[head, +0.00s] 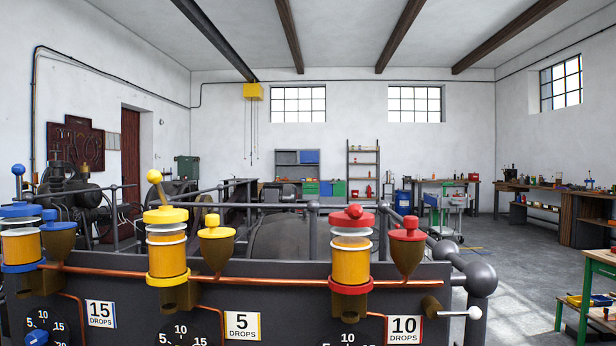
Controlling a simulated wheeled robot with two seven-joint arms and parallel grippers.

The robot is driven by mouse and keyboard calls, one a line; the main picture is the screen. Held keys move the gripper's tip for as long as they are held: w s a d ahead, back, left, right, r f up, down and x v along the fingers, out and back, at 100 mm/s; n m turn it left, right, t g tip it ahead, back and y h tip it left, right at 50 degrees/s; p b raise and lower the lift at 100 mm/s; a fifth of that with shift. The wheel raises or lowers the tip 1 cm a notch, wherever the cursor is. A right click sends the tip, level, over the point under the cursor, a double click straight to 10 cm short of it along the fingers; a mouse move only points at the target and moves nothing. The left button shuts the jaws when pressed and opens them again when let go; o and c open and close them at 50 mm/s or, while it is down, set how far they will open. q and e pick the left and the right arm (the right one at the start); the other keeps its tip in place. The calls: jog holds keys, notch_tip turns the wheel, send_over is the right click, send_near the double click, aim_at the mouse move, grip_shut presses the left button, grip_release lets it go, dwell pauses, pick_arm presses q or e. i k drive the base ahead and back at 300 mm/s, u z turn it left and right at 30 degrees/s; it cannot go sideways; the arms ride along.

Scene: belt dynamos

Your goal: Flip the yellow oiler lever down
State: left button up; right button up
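The yellow oiler (167,255) stands on the dark panel left of centre, an amber glass between yellow caps. Its yellow lever (158,190) sticks up from the top cap, leaning slightly left, with a round knob at its end. A yellow-lidded brass cup (216,245) stands just right of it. The blue oiler (21,245) at the left edge has its blue lever (18,180) standing up. The red oiler (351,255) has a red knob (354,211) low on its cap, with no upright stem visible. Neither of my grippers is in view.
A copper pipe (260,281) runs along the panel past the oilers. Number plates (242,325) and dials (181,335) sit below it, partly cut off. Grey railings (313,230) stand behind. Space above the oilers is clear.

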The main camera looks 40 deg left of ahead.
aim_at(154, 177)
jog(key=z, duration=1.55)
jog(key=k, duration=0.75)
jog(key=u, duration=1.55)
